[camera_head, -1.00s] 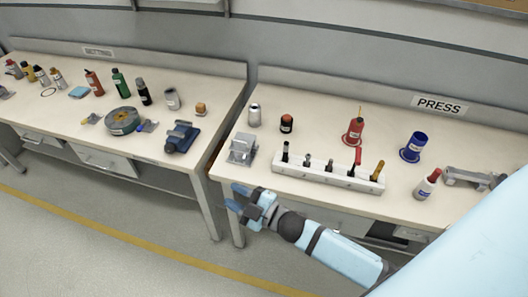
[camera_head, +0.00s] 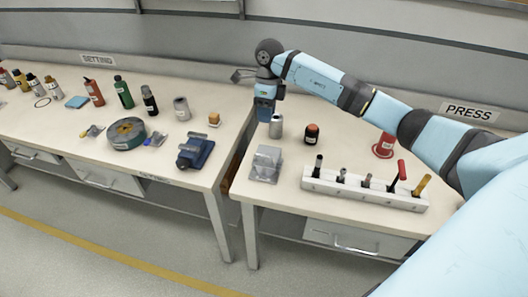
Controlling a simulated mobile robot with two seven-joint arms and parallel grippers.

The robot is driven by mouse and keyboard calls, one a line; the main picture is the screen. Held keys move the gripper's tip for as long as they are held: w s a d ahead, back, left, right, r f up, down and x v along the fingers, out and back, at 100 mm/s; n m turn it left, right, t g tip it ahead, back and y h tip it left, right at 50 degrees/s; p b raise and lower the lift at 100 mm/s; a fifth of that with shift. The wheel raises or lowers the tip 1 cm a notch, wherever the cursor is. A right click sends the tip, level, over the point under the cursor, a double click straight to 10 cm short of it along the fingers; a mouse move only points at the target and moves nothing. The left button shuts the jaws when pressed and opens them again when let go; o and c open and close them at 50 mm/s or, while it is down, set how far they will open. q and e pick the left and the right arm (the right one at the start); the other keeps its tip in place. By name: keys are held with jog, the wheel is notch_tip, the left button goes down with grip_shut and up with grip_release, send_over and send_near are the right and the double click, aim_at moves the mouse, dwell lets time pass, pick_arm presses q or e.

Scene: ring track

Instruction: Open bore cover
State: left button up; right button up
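I cannot tell for sure which part is the bore cover. A grey block with a slanted plate (camera_head: 266,163) stands at the front left of the press table (camera_head: 285,208). A round grey-green fixture with an orange-brown centre (camera_head: 127,132) lies on the setting table (camera_head: 62,130). My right gripper (camera_head: 265,114) points down near the press table's back left corner, next to a silver can (camera_head: 276,127). Its fingers look close together, but their gap is not clear. I see nothing held in it. My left gripper is out of view.
A white rack (camera_head: 362,190) with several upright tools runs along the press table's front. A black-and-red jar (camera_head: 312,134) and a red funnel-like piece (camera_head: 384,147) stand behind it. A blue vise-like tool (camera_head: 195,151) sits on the setting table's right end. My arm hides the table's right part.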

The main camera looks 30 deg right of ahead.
jog(key=p, duration=0.2)
send_over(264, 150)
jog(key=s+a, duration=0.3)
jog(key=s, duration=0.1)
notch_tip(264, 150, down, 13)
jog(key=shift+d, duration=0.1)
grip_shut()
